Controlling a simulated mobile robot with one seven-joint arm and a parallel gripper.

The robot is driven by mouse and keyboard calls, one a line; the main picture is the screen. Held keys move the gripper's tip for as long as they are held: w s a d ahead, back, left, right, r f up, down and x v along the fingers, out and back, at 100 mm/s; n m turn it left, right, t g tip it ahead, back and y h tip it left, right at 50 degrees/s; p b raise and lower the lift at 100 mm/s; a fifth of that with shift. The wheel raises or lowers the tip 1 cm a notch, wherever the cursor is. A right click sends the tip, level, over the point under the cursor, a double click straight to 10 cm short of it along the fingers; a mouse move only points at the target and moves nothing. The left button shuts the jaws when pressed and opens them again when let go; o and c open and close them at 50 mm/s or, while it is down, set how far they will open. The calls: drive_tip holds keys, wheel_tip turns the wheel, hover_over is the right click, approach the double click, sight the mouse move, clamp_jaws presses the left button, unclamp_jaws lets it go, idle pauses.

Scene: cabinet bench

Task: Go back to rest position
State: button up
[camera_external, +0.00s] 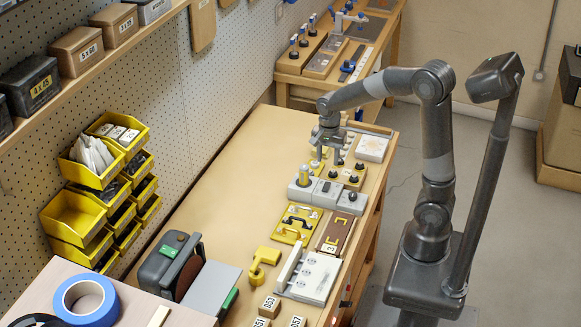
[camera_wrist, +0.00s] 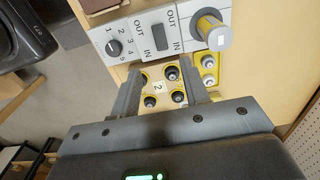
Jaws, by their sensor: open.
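My gripper (camera_external: 328,157) hangs fingers-down over the far part of the workbench (camera_external: 250,150) in the external view. It is above the small boards with knobs. In the wrist view my gripper (camera_wrist: 162,78) has its two fingers spread apart with nothing held between them. Between and beyond the fingers lies a board (camera_wrist: 152,88) marked 2 with several black-and-silver knobs. I cannot tell how high the fingertips are above it.
A grey switch box (camera_wrist: 160,36) with a dial and a yellow-and-grey cylinder (camera_wrist: 210,30) lies close past the fingertips. Yellow bins (camera_external: 75,215) and a pegboard wall (camera_external: 210,80) stand left. A yellow plate (camera_external: 297,224) and blue tape (camera_external: 86,300) are nearer.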

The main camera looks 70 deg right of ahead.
drive_tip(key=s+a+r+n+t, duration=0.5)
drive_tip(key=s+a+r+n, duration=0.7)
drive_tip(key=s+n, duration=0.3)
drive_tip(key=a+n, duration=0.1)
drive_tip(key=n, duration=0.2)
drive_tip(key=shift+r+t, duration=0.2)
drive_tip(key=shift+t, duration=0.1)
drive_tip(key=shift+c, duration=0.5)
idle(0.3)
